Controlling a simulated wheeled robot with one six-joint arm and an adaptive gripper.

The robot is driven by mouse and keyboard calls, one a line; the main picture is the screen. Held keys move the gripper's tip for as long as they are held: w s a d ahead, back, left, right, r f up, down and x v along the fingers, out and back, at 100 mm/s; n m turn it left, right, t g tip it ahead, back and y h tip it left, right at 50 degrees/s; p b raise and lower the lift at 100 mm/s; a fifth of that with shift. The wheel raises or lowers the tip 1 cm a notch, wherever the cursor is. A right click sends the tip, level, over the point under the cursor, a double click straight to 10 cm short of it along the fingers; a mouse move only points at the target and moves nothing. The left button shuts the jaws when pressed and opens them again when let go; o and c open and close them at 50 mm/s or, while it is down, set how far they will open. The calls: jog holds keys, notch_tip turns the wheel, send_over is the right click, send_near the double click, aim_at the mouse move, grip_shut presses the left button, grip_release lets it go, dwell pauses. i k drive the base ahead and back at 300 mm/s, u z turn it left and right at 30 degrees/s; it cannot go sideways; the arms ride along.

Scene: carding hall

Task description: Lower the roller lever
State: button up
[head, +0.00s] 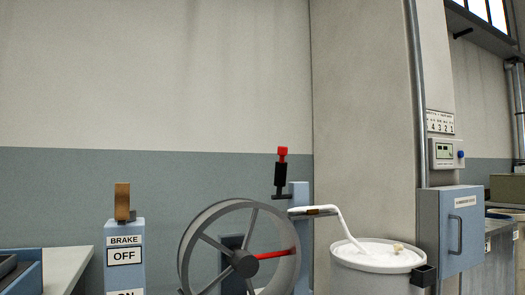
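A black lever with a red knob (281,170) stands upright on a short arm beside a blue-grey post (299,200), right of centre. No label on it can be read, so I cannot tell for sure that it is the roller lever. Another lever, with a flat brown handle (122,196), stands upright on a blue-grey box marked BRAKE and OFF (124,250) at the left. My gripper is not in view.
A large grey spoked wheel (240,258) with one red spoke stands below the red-knobbed lever. A blue cabinet (458,232) stands right. A pale table (62,268) is at left.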

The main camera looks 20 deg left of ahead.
aim_at(280, 177)
jog(key=u, duration=0.9)
jog(key=i, duration=0.25)
